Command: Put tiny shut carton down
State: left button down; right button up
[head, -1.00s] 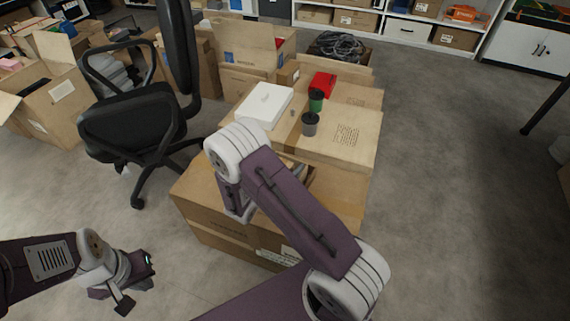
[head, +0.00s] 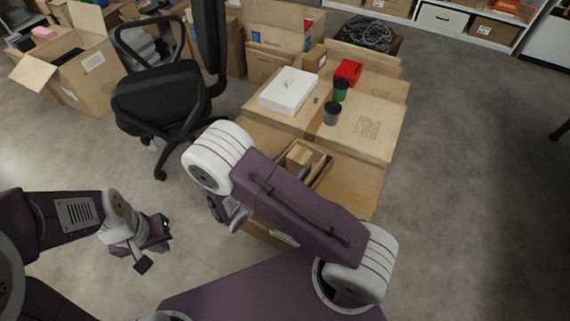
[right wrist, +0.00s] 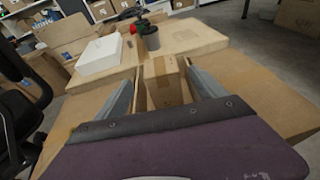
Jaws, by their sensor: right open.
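The tiny shut carton (right wrist: 164,84) is a small brown box with a tape strip, between the two fingers of my right gripper (right wrist: 161,72) in the right wrist view. The gripper is open, with a finger on either side of the carton. In the head view the tiny carton (head: 300,156) shows at an opening in the top of a large carton (head: 352,187), just beyond my right arm. My right gripper is largely hidden there by the arm. My left gripper (head: 153,245) hangs low at the left, away from the cartons; its jaw opening is unclear.
A pale carton top (head: 385,130) behind carries a white box (head: 289,91), a red box (head: 348,72), a green cup (head: 340,90) and a dark grey cup (head: 332,113). A black office chair (head: 165,100) stands at left. Floor at right is clear.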

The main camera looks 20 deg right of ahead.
jog(key=s+d+r+m+g+y, duration=0.1)
jog(key=s+d+m+g+y, duration=0.1)
jog(key=s+m+g+y, duration=1.1)
jog(key=a+r+m+t, duration=0.35)
jog(key=m+t, duration=0.25)
jog(key=m, duration=0.6)
notch_tip(320, 180, up, 31)
jog(key=p, duration=3)
jog(key=shift+w+a+f+h+p, duration=0.2)
jog(key=shift+a+h+p, duration=0.1)
jog(key=shift+p, duration=0.1)
